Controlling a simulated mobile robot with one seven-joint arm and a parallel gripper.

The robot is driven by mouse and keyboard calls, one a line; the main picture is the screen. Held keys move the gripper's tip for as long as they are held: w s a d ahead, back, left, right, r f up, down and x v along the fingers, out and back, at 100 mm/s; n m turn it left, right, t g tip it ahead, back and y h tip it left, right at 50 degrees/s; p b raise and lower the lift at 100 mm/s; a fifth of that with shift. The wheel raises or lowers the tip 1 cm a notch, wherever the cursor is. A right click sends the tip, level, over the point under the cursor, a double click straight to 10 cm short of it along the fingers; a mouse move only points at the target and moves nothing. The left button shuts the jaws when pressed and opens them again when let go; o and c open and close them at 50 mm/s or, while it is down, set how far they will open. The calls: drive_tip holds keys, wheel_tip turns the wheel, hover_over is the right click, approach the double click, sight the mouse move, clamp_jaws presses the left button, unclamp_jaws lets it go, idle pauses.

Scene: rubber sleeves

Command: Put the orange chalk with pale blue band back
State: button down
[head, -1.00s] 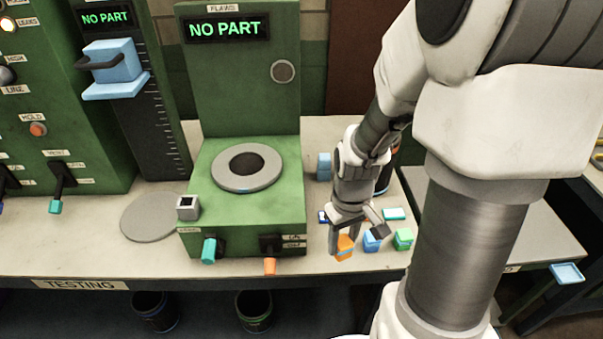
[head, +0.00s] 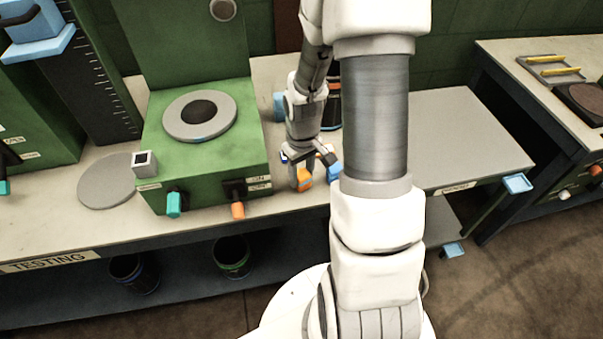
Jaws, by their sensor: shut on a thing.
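The orange chalk (head: 305,178) is a small orange block at the front of the testing bench, right of the green machine. Its pale blue band is too small to make out clearly. My gripper (head: 306,168) points down over it and is shut on it, with a finger covering its left side. I cannot tell whether the chalk touches the bench top. A blue block (head: 334,171) stands close on its right, partly hidden by my arm.
The green machine (head: 205,160) with an orange lever (head: 238,210) stands to the left.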

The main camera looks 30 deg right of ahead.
sight(302, 174)
drive_tip(key=shift+f, duration=0.15)
drive_tip(key=shift+c, duration=2)
unclamp_jaws()
drive_tip(key=shift+r, duration=0.2)
wheel_tip(302, 174, up, 12)
drive_tip(key=p, duration=0.1)
drive_tip(key=shift+s, duration=0.15)
